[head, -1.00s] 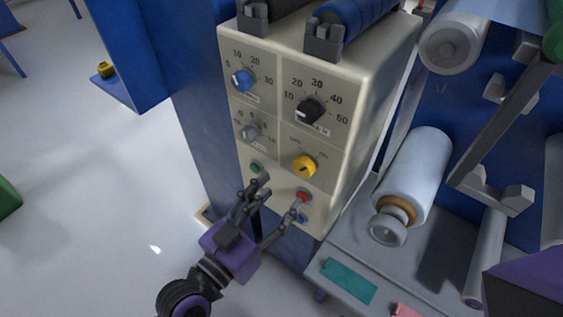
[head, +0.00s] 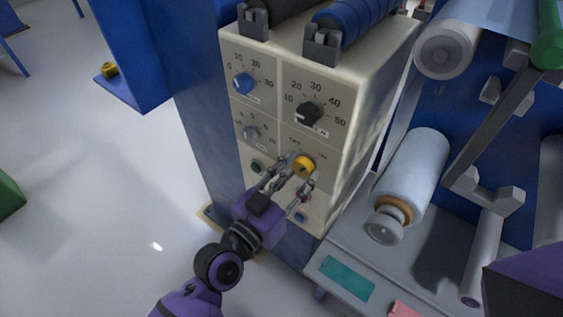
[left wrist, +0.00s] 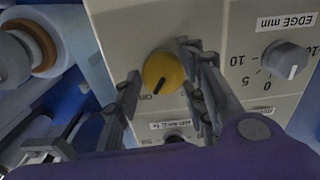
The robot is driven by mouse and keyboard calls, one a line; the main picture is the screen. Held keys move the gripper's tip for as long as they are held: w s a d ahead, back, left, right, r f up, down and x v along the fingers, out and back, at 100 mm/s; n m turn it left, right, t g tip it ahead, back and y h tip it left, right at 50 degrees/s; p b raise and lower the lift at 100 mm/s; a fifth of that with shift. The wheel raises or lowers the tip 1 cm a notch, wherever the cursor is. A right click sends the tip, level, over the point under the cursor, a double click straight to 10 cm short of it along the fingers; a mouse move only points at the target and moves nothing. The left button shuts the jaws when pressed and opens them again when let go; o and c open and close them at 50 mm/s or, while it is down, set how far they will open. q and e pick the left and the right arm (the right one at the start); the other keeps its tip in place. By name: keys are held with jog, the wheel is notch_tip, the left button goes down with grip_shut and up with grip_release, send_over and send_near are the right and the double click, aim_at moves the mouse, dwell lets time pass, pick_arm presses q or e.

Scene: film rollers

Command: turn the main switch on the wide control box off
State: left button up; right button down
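The wide control box (head: 352,160) is cream-coloured and stands upright in the middle of the head view. Its main switch, a yellow round knob (head: 303,166) with a dark pointer mark, sits low on the front face. The knob also shows in the left wrist view (left wrist: 162,72). My left gripper (head: 291,174) is open, with its fingers spread on either side of the knob. In the left wrist view the fingers (left wrist: 160,85) flank the knob with gaps; contact cannot be told. The lower labels and red button are partly hidden by the gripper. My right gripper is not seen.
Other controls sit close by: a black knob (head: 311,113), a grey knob (head: 250,132), a blue knob (head: 243,84), a green button (head: 257,167) and a blue button (head: 300,217). A grey machine bed with a white roller (head: 413,178) stands right. Open floor lies left.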

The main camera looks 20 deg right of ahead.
pick_arm(q)
jog(key=c, duration=0.5)
jog(key=n, duration=0.2)
jog(key=shift+s+n+p, duration=0.1)
jog(key=shift+n+p, duration=0.3)
jog(key=n+p, duration=0.1)
jog(key=n, duration=0.3)
jog(key=shift+r+n, duration=0.1)
jog(key=shift+n, duration=0.2)
jog(key=n, duration=0.4)
jog(key=shift+r, duration=0.1)
jog(key=shift+n+p, duration=0.4)
jog(key=shift+n, duration=0.8)
jog(key=shift+r, duration=0.1)
jog(key=shift+c, duration=0.3)
